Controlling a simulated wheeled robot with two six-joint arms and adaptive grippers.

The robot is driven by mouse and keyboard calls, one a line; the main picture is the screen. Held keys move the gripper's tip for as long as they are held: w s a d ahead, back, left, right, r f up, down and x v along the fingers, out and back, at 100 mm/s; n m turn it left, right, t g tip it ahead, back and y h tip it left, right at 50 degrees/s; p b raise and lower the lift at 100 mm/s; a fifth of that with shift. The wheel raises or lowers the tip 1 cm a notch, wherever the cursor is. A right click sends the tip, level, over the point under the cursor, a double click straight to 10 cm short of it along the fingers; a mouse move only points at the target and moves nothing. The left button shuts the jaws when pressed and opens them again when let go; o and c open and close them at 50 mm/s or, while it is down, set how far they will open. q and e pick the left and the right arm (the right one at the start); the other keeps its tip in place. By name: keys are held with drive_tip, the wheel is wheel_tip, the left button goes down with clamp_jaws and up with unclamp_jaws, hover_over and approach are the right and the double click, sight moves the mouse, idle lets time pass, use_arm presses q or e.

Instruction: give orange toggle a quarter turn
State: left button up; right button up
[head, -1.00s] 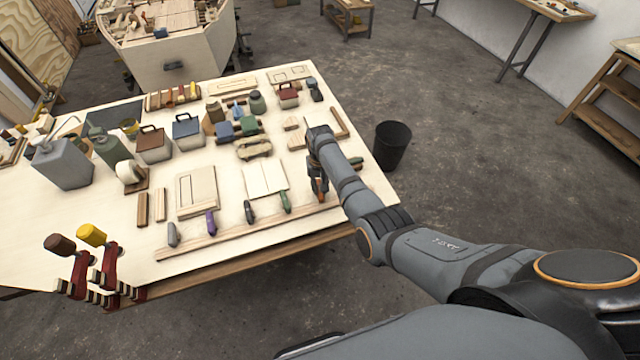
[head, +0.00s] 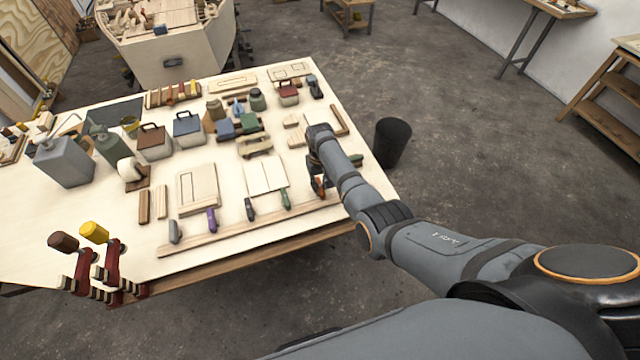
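A small orange piece (head: 320,187), which looks like the orange toggle, shows at the right end of the row of coloured handles near the table's front edge. My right arm reaches in from the right, and my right gripper (head: 315,172) points down right at this orange piece. The wrist and the dark fingers hide most of it, so I cannot tell whether the fingers touch it or whether they are open or shut. My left gripper is not in view.
Purple (head: 211,220), dark (head: 249,209) and green (head: 286,199) handles stand left of the gripper along a wooden rail (head: 235,236). A green piece (head: 356,160) lies just right of my wrist. A black bin (head: 392,142) stands on the floor beyond the table's right edge.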

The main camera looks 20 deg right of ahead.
sight(320, 185)
drive_tip(key=shift+o, duration=1.2)
wheel_tip(320, 185, up, 12)
